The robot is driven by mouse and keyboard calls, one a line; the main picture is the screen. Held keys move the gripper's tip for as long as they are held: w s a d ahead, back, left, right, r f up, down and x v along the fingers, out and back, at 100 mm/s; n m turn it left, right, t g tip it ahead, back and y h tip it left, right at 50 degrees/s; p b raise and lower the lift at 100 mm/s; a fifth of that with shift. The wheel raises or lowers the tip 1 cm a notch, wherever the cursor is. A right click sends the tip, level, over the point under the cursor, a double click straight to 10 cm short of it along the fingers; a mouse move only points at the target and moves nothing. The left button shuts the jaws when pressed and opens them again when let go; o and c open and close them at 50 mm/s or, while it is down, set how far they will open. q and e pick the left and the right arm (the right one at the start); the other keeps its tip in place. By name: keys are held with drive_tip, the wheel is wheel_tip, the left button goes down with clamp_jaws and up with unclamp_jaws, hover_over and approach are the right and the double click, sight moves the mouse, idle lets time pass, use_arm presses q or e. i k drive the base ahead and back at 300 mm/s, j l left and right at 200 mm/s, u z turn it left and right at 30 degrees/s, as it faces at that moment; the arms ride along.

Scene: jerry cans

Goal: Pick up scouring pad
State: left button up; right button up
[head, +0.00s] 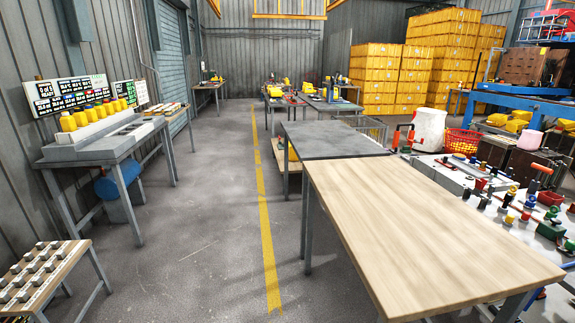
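I cannot make out a scouring pad in the head view. The wooden table (425,235) in front on the right has a bare top. The grey table (330,140) behind it also looks bare. Neither of my grippers shows in the head view, so I cannot see whether they are open or holding anything.
A cluttered white bench (480,185) is on the right. Stacked yellow crates (395,80) stand behind. The floor (200,220) is clear.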

sight(405, 149)
drive_tip(key=i+j+u, duration=0.45)
drive_tip(key=i, duration=0.35)
drive_tip(key=i+j+u, duration=0.2)
drive_tip(key=i, duration=0.2)
drive_tip(key=i+z, duration=0.45)
drive_tip(key=i, duration=1.85)
drive_tip(key=i+z, duration=0.2)
drive_tip(key=i, duration=0.4)
drive_tip(key=i+j+z, duration=0.15)
drive_tip(key=i, duration=0.4)
drive_tip(key=i+j+z, duration=0.2)
drive_tip(key=i, duration=0.35)
drive_tip(key=i+l+z, duration=0.1)
drive_tip(key=z, duration=0.3)
drive_tip(key=i+z, duration=0.5)
drive_tip(key=z, duration=0.35)
drive_tip(key=i+j+z, duration=0.1)
drive_tip(key=z, duration=0.3)
drive_tip(key=i+j+z, duration=0.15)
drive_tip(key=z, duration=0.25)
drive_tip(key=i+j+z, duration=0.15)
drive_tip(key=i+z, duration=0.25)
